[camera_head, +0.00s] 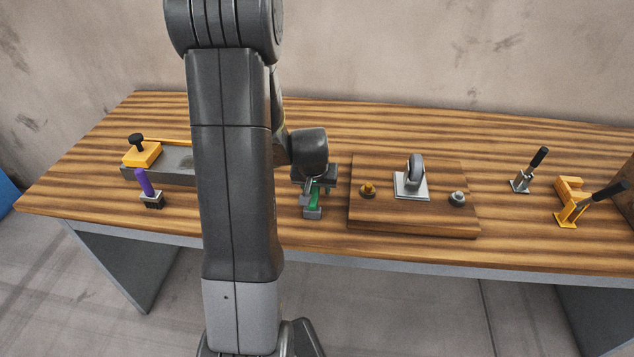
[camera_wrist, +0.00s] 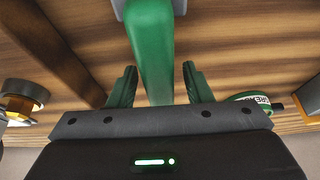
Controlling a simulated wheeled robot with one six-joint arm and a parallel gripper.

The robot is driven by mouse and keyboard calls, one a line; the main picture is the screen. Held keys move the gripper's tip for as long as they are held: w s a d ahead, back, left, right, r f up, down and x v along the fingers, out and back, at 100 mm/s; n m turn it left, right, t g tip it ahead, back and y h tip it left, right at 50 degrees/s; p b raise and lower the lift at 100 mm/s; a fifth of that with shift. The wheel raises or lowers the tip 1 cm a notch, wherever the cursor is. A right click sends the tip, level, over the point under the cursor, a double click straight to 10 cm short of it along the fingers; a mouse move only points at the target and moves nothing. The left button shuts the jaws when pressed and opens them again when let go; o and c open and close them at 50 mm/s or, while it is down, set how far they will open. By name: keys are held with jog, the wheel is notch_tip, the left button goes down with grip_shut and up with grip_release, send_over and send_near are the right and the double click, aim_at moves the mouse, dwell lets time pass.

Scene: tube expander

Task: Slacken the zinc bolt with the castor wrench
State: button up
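The zinc bolt (camera_head: 457,199), silver-grey on a dark round base, stands at the right of a wooden board (camera_head: 415,226). A green-handled tool (camera_head: 313,206), which looks like the castor wrench, is on the table left of the board, partly hidden by my gripper (camera_head: 315,184). In the wrist view the green handle (camera_wrist: 152,50) runs between the two green fingers of my gripper (camera_wrist: 161,85). A gap shows on each side, so my gripper is open around or just above the handle; the exact height is unclear.
The board also bears a castor (camera_head: 412,182) and a brass-coloured bolt (camera_head: 367,190). Clamps (camera_head: 524,175) stand at right. A purple-handled tool (camera_head: 146,184) and an orange-topped fixture (camera_head: 141,156) are at left.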

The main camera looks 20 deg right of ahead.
grip_shut()
jog(key=shift+r+p, duration=2.3)
jog(key=shift+r, duration=1.3)
jog(key=s+a+r+p, duration=0.6)
jog(key=s+a+r, duration=0.2)
jog(key=s+r, duration=0.4)
jog(key=shift+s, duration=0.4)
